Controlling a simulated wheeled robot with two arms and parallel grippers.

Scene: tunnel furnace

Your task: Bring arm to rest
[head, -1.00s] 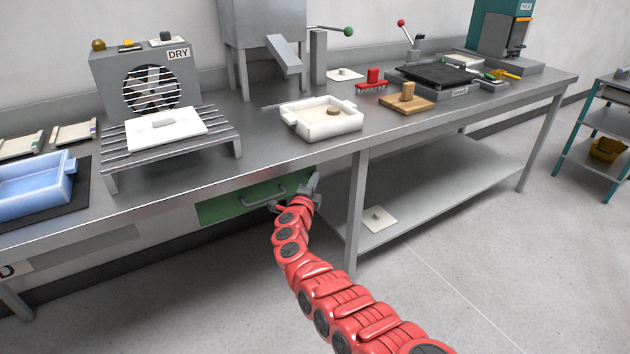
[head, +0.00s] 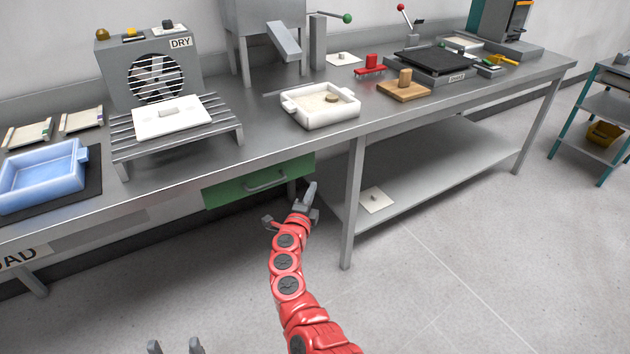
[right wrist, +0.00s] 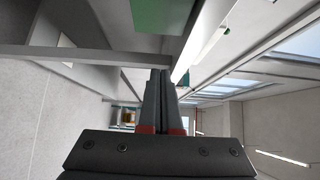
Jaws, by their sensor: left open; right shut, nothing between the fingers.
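My right gripper (head: 309,190) is at the end of the red arm in the head view, below the front edge of the bench and just below and right of the green drawer (head: 225,190). It looks clear of the drawer's grey handle (head: 265,181). In the right wrist view its two dark fingers (right wrist: 162,98) lie together with nothing between them. The green panel (right wrist: 160,14) shows at the top of that view. My left gripper (head: 175,346) shows only as two separated fingertips at the bottom edge of the head view; the rest of it is out of frame.
The metal bench (head: 250,140) carries a white tray (head: 325,118), a blue tray (head: 40,185), a dryer (head: 150,75) and a wooden board (head: 404,94). A bench leg (head: 352,215) and lower shelf (head: 430,165) stand right of my right gripper. The floor in front is clear.

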